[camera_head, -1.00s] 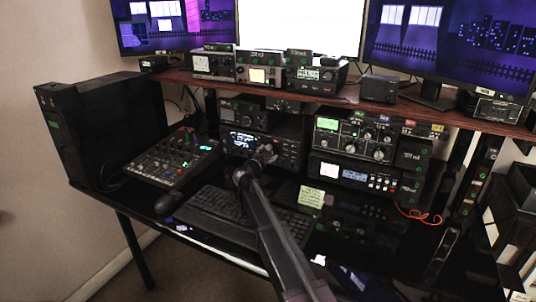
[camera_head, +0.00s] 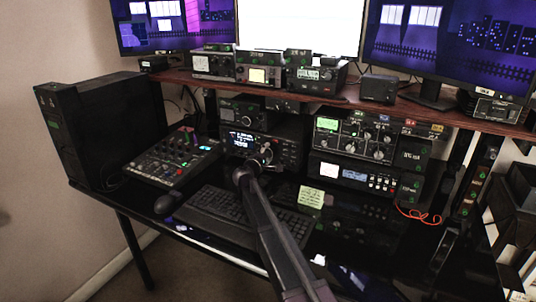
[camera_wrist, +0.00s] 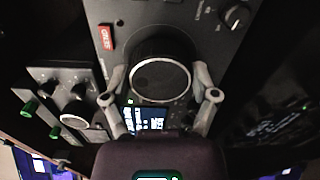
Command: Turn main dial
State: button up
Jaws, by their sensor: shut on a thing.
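The main dial (camera_wrist: 160,82) is a large dark round knob with a pale ring around its face, seen in the middle of the wrist view. It sits on the front panel of a black radio (camera_head: 240,143) with a lit display, on the desk under the shelf. My gripper (camera_wrist: 159,72) is shut on the dial, with one pale finger at its left side and one at its right. In the head view my gripper (camera_head: 264,157) reaches the right part of the radio's front and hides the dial there.
A keyboard (camera_head: 225,208) lies below my arm. A mixer (camera_head: 172,160) stands on the left and stacked equipment (camera_head: 355,140) on the right. A wooden shelf (camera_head: 400,108) with more radios is above. A yellow note (camera_head: 311,198) is right of my arm.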

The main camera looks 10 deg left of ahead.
jog(key=m, duration=0.4)
jog(key=shift+w+m, duration=0.1)
jog(key=shift+m, duration=0.2)
jog(key=m, duration=0.4)
jog(key=shift+m, duration=0.4)
jog(key=o, duration=1)
jog(key=shift+s, duration=0.2)
jog(key=shift+v, duration=3.65)
